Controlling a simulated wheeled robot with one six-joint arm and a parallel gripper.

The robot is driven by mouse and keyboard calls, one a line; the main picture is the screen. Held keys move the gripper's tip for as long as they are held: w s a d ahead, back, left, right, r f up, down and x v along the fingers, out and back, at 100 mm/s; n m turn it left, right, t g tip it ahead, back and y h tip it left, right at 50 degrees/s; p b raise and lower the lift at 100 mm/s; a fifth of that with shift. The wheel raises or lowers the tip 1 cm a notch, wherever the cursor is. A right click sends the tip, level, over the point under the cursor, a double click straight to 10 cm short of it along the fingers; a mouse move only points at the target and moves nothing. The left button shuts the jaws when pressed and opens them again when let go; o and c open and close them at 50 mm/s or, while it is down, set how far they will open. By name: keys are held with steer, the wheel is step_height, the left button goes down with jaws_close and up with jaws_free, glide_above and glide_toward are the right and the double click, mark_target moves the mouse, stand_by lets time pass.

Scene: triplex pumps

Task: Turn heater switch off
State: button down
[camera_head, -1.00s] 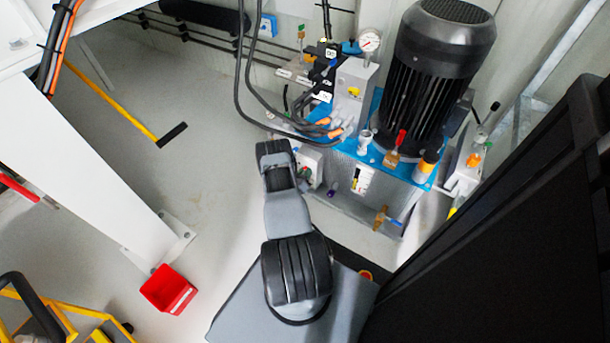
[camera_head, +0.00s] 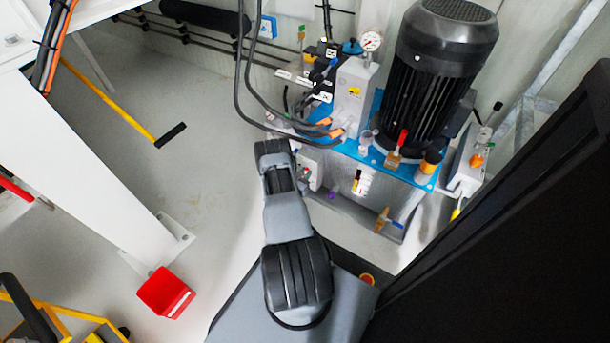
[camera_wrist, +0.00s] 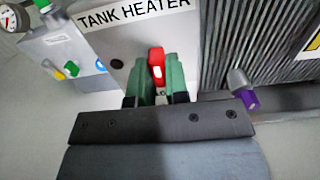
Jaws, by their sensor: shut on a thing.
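The heater switch is a red handle (camera_wrist: 156,65) on a grey box under a white "TANK HEATER" label (camera_wrist: 133,14) in the wrist view. My gripper (camera_wrist: 158,84) has green fingers, one on each side of the red handle, and is shut on it. The handle stands roughly upright in the picture, and its lower part is between the fingers. In the head view the heater box (camera_head: 312,167) is on the near left side of the pump unit, partly hidden by my arm.
A purple-tipped valve (camera_wrist: 247,96) is right of the switch, beside a ribbed grey surface. A box with coloured buttons (camera_wrist: 70,68) is at left. The black motor (camera_head: 432,85) and hoses are above the blue-topped tank. A red bin (camera_head: 166,293) is on open floor at left.

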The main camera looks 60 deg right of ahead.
steer(key=shift+d+r, duration=0.1)
steer(key=shift+d, duration=0.05)
steer(key=c, duration=1.1)
jaws_free()
steer(key=a+p, duration=0.4)
steer(key=a, duration=1)
